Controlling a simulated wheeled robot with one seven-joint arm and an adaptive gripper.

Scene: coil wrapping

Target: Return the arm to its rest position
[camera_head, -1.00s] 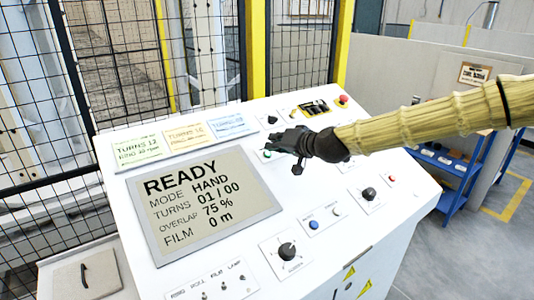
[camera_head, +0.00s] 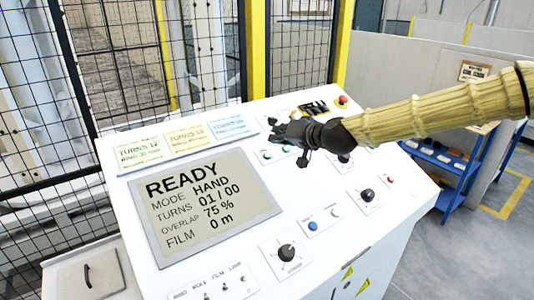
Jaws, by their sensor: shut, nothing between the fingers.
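My arm (camera_head: 435,112), in a ribbed yellowish sleeve, reaches in from the right edge over the white control console. My dark gripper (camera_head: 277,130) is shut and empty. It hangs over the upper middle of the panel and hides part of the controls behind it. I cannot tell its exact height above the panel. The console display (camera_head: 207,201) reads READY, MODE HAND, TURNS 01/00, OVERLAP 75 %, FILM 0 m.
The console (camera_head: 345,243) carries a black knob (camera_head: 286,252), a blue button (camera_head: 313,226), a red mushroom button (camera_head: 342,100) and label cards (camera_head: 188,139). A mesh fence (camera_head: 115,50) stands behind. A blue shelf cart (camera_head: 452,170) stands at the right, with open floor beside it.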

